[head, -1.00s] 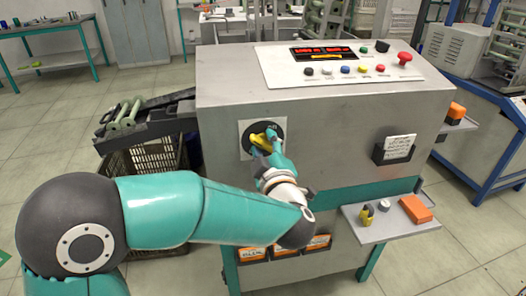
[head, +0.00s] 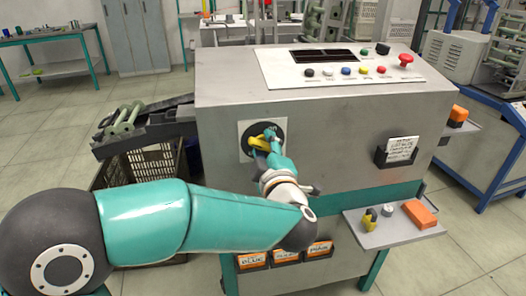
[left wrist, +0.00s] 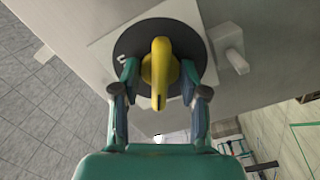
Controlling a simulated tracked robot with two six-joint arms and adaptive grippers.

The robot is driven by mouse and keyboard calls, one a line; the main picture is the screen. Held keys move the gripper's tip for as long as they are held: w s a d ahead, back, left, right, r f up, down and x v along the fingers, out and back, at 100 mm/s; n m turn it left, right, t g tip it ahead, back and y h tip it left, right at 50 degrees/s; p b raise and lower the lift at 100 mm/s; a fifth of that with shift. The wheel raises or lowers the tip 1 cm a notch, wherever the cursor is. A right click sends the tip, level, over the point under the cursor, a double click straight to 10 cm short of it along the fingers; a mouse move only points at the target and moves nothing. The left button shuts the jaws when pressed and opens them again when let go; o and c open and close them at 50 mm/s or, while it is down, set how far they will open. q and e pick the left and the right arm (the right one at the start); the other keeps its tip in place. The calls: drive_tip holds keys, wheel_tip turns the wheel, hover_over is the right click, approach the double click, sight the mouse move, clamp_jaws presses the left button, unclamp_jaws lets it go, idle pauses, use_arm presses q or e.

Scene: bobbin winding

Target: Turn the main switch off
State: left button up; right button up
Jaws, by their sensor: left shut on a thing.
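The main switch is a yellow handle (head: 258,143) on a round black dial (head: 249,131) with a pale square plate, on the front of the grey machine cabinet. My left gripper (head: 269,140) is shut on the yellow handle. In the left wrist view, the yellow handle (left wrist: 159,70) stands between the two fingers (left wrist: 160,82), in front of the black dial (left wrist: 128,42). The fingers hide part of the dial, and its markings are too small to read. The display (head: 322,56) on top of the cabinet is dark. My right gripper is not in view.
Several coloured buttons (head: 346,71) and a red mushroom button (head: 405,60) sit on the top panel. A side shelf (head: 388,237) holds an orange block (head: 420,213) and small parts. A card holder (head: 397,151) is on the cabinet front. A dark crate (head: 143,167) stands at left.

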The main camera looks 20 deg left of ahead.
use_arm(q)
drive_tip(key=shift+f+n+b, duration=0.1)
drive_tip(key=shift+n+b, duration=1.4)
drive_tip(key=shift+b, duration=0.3)
drive_tip(key=o, duration=1.8)
drive_tip(key=shift+c, duration=0.2)
drive_tip(key=shift+s, duration=0.1)
drive_tip(key=shift+s+d, duration=0.25)
drive_tip(key=b+v, duration=0.1)
drive_tip(key=v, duration=0.7)
drive_tip(key=shift+s, duration=0.15)
